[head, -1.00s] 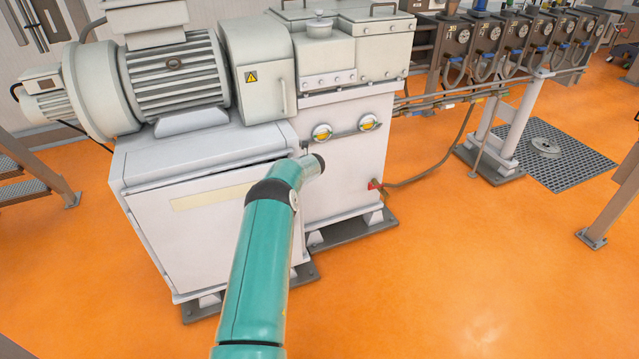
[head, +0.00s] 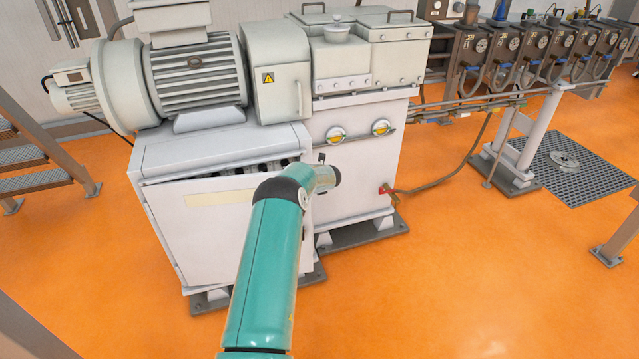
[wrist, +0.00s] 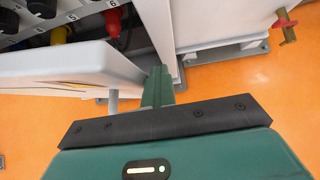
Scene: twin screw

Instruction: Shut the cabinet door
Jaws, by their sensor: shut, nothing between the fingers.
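The cabinet door (head: 215,235) is a white panel with a pale yellow strip on the front of the white machine cabinet (head: 225,148). It stands ajar, and a dark gap with connectors shows along its top. In the wrist view the door (wrist: 75,72) crosses the left side, with numbered sockets and a red plug (wrist: 113,22) behind it. My gripper (wrist: 157,85) is shut and empty, its green fingers beside the door's free right edge, near the cabinet's side frame. I cannot tell whether it touches the door. In the head view my arm hides the gripper and the door's lower right part.
A motor (head: 195,72) sits on top of the cabinet. A red valve (head: 385,189) with a hose projects at the right. Metal steps (head: 35,165) stand at the left and a support post (head: 515,145) at the right. Orange floor in front is clear.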

